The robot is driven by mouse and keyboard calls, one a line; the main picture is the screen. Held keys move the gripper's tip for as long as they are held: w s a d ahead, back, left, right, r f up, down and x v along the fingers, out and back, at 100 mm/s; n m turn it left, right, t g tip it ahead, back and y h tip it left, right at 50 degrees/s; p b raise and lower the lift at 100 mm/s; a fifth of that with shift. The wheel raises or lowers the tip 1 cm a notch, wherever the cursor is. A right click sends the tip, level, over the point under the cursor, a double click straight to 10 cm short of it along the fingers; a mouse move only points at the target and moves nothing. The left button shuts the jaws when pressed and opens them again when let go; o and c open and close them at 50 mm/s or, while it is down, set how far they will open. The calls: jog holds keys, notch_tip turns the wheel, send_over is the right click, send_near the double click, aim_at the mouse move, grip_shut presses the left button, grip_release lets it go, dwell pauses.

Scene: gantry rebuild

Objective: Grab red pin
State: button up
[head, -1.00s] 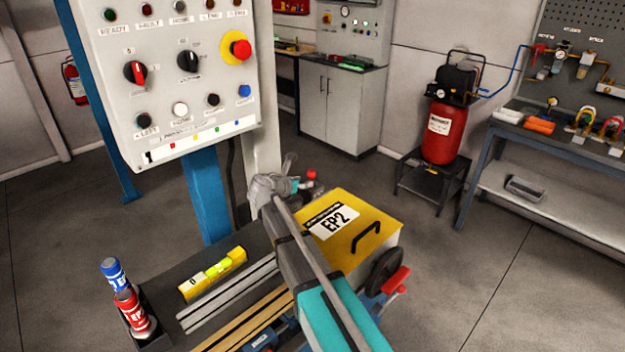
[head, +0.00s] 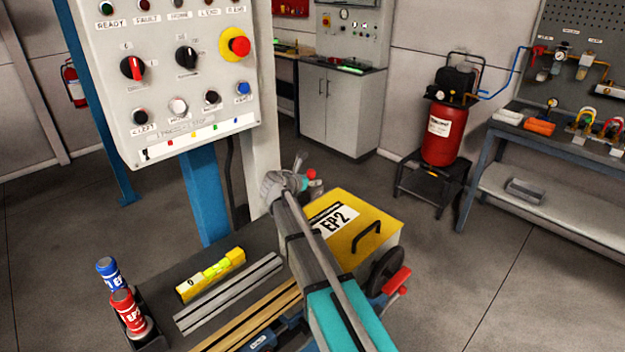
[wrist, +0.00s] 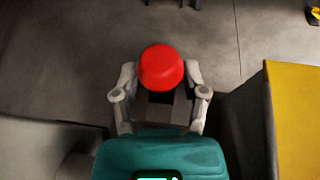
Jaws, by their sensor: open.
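The round red top of the red pin (wrist: 161,66) shows in the wrist view, between the two fingers of my gripper (wrist: 160,72). The fingers are open, one on each side of it; whether either touches it cannot be told. A dark grey block shows below the red top. In the head view my gripper (head: 297,170) is behind the yellow EP2 box, and a small part of the red pin (head: 311,173) shows beside it. The lower part of the pin is hidden.
The yellow EP2 box (head: 350,229) with a black handle stands close to my arm. A control panel (head: 180,80) hangs at the left. A blue bottle (head: 109,270) and a red bottle (head: 128,312) stand in a black holder. A yellow level (head: 210,275) lies on the bench.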

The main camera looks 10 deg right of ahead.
grip_shut()
jog(key=shift+r, duration=0.2)
dwell(0.5)
notch_tip(320, 180, up, 10)
jog(key=p, duration=1)
jog(key=shift+f, duration=0.2)
dwell(0.3)
